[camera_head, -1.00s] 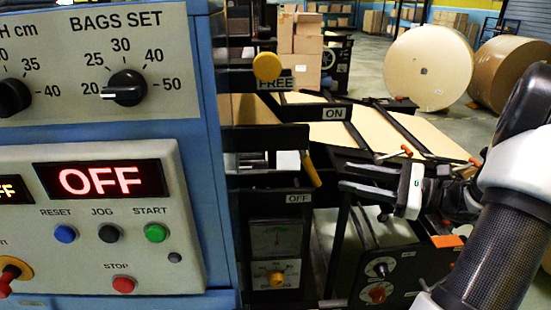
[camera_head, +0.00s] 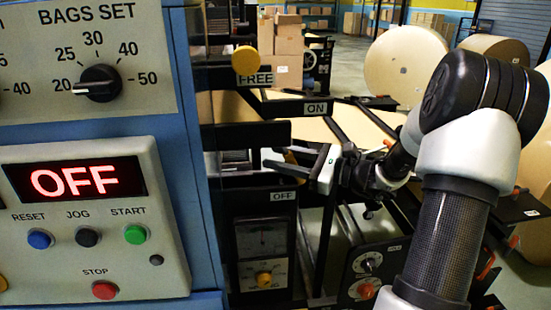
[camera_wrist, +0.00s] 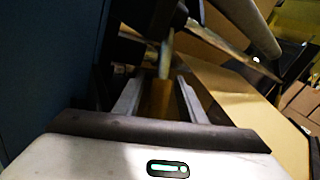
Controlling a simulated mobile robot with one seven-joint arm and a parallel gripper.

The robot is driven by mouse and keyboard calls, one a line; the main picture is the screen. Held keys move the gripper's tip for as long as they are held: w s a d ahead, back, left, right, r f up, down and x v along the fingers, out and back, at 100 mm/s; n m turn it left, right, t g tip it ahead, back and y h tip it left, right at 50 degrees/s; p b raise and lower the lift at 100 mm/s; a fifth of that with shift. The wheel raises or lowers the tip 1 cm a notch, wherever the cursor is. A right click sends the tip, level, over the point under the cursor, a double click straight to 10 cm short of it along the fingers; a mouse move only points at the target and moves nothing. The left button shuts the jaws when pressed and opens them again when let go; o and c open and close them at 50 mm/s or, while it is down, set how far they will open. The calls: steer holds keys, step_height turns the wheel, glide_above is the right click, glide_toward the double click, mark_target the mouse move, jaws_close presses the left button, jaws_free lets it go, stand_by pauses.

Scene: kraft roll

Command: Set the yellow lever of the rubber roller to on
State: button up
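The yellow lever (camera_wrist: 160,98) shows in the wrist view between the two fingers of my gripper (camera_wrist: 161,102), with its shaft running up to a dark mount. The fingers stand apart on either side of it; whether either touches it I cannot tell. In the head view my gripper (camera_head: 281,160) reaches left into the black frame, between the ON label (camera_head: 315,108) above and the OFF label (camera_head: 282,196) below, closer to OFF. There the lever is mostly hidden behind the fingers.
A yellow round knob (camera_head: 245,59) sits by the FREE label (camera_head: 255,79) above. The blue cabinet with its control panel (camera_head: 150,220) stands close on the left, its display (camera_head: 75,182) reading OFF. A gauge (camera_head: 262,238) is below my gripper. Large paper rolls (camera_head: 405,65) stand behind.

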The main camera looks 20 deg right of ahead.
steer(key=shift+w+a, duration=0.4)
steer(key=shift+a, duration=0.05)
jaws_close()
steer(key=shift+d+r, duration=0.1)
